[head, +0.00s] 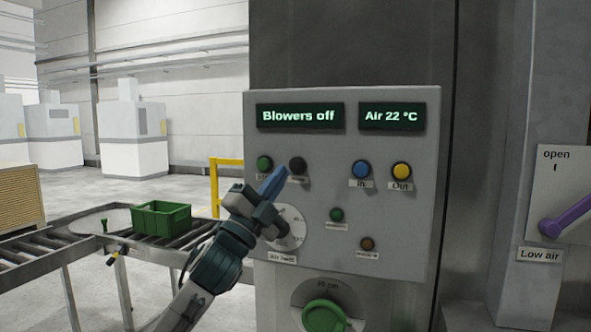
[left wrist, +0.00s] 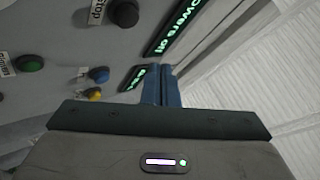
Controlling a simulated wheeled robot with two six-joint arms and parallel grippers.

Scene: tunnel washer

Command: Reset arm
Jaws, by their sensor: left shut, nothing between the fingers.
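My left gripper (head: 275,182) is in front of the left part of the grey control panel (head: 310,245). Its blue fingers are shut together with nothing between them, and they also show in the left wrist view (left wrist: 161,88). The fingertips are just below and left of the black stop button (head: 298,166); I cannot tell whether they touch the panel. The arm partly hides the air heat dial (head: 290,224) and the labels under the top left buttons. My right gripper is not in view.
The panel displays read "Blowers off" (head: 299,116) and "Air 22 °C" (head: 393,116). A green knob (head: 324,314) sits below the panel, and a purple lever (head: 565,218) is at the right. A green crate (head: 161,219) stands on the roller conveyor (head: 70,250) at left.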

